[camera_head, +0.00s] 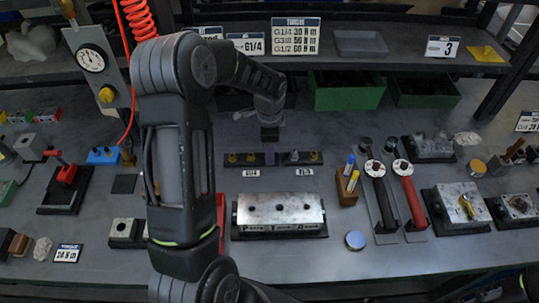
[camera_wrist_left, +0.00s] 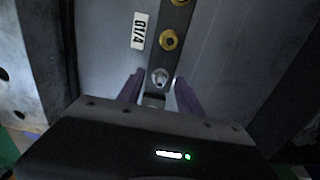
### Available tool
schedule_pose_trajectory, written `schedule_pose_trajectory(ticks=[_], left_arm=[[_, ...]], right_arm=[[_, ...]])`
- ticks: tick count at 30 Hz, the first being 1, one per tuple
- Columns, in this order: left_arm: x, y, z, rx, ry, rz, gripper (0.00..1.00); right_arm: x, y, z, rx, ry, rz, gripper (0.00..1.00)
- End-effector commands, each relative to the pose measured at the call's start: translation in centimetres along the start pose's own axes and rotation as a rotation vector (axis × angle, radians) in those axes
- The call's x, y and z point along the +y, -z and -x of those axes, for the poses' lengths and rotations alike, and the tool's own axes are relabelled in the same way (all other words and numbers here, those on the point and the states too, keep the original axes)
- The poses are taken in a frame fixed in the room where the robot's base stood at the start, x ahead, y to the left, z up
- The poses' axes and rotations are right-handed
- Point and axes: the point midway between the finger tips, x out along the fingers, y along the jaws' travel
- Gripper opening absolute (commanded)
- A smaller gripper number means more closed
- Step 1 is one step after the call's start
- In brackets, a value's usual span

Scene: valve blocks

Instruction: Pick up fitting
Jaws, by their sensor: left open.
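My left gripper (camera_head: 270,158) reaches down over a dark rack strip holding a row of fittings. Two brass fittings (camera_head: 241,157) stand left of it and a silver fitting (camera_head: 293,156) and another brass one (camera_head: 313,156) stand right of it. In the left wrist view the two purple fingers (camera_wrist_left: 158,78) are apart, with a silver fitting (camera_wrist_left: 161,76) showing between their tips. Whether they touch it I cannot tell. That fitting is hidden behind the gripper in the head view. A brass fitting (camera_wrist_left: 169,40) stands farther along the strip.
A metal valve block (camera_head: 280,212) lies in front of the rack. A wooden holder with markers (camera_head: 348,186) and torque wrenches (camera_head: 410,195) stand to the right. A gauge panel (camera_head: 95,65) stands at left.

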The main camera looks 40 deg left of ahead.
Motion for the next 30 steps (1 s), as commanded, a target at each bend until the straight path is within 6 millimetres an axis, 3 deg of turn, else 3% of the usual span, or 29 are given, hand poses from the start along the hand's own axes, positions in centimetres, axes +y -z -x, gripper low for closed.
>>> schedule_pose_trajectory(ticks=[8, 23, 30], left_arm=[[-0.01, 0.01, 0.04, 0.000, 0.000, 0.000, 0.43], [-0.01, 0.02, 0.05, 0.000, 0.000, 0.000, 0.02], [-0.01, 0.02, 0.05, 0.000, 0.000, 0.000, 0.00]], right_arm=[[-0.01, 0.00, 0.01, 0.000, 0.000, 0.000, 0.36], [-0.02, 0.01, 0.01, 0.000, 0.000, 0.000, 0.36], [-0.01, 0.01, 0.01, 0.000, 0.000, 0.000, 0.36]])
